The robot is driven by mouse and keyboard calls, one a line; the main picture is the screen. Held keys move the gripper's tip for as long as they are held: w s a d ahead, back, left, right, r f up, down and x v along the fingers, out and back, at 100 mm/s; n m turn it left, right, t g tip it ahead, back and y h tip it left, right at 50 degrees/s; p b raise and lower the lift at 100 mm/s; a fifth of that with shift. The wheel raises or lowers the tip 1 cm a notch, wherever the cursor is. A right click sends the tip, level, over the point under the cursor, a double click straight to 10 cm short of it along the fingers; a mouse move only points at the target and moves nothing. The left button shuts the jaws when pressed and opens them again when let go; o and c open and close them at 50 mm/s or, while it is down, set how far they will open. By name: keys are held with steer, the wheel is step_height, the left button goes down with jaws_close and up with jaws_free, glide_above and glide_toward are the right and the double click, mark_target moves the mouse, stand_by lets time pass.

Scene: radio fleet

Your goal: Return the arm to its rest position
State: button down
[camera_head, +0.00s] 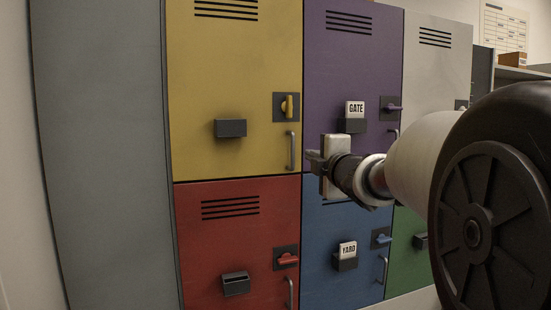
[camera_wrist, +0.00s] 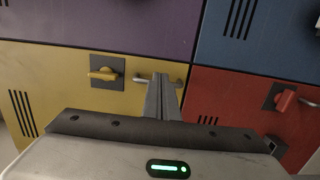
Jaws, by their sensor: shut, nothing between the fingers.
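My gripper (camera_head: 314,161) is at the end of my arm, which reaches in from the right in the head view. It is in front of the lockers, near where the yellow, purple, red and blue doors meet. In the wrist view my gripper (camera_wrist: 161,80) has its fingers together with nothing between them. There the fingertips overlap the yellow door's bar handle (camera_wrist: 176,82); I cannot tell whether they touch it. My arm hides parts of the purple and blue doors in the head view.
The yellow (camera_head: 200,80), purple (camera_head: 330,75), red (camera_head: 220,260), blue (camera_head: 320,270) and green (camera_head: 405,250) doors look closed, as does a white one (camera_head: 435,75). Handles and latches stick out. A GATE card (camera_head: 355,107) and a YARD card (camera_head: 348,249) stand in holders.

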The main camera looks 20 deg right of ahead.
steer(key=s+a+f+m+g+p, duration=0.1)
steer(key=s+a+f+m+g, duration=0.3)
steer(key=s+f, duration=0.3)
steer(key=s+a+f+m+g+p, duration=0.1)
steer(key=s+a+f+m+g, duration=0.3)
steer(key=s, duration=1)
steer(key=s+a+f+m+g+y+p, duration=0.1)
steer(key=s+a+f+m+g, duration=0.3)
steer(key=s+a+f+m, duration=0.5)
steer(key=shift+s+f+p, duration=0.4)
steer(key=shift+s+f, duration=0.35)
steer(key=shift+s, duration=0.5)
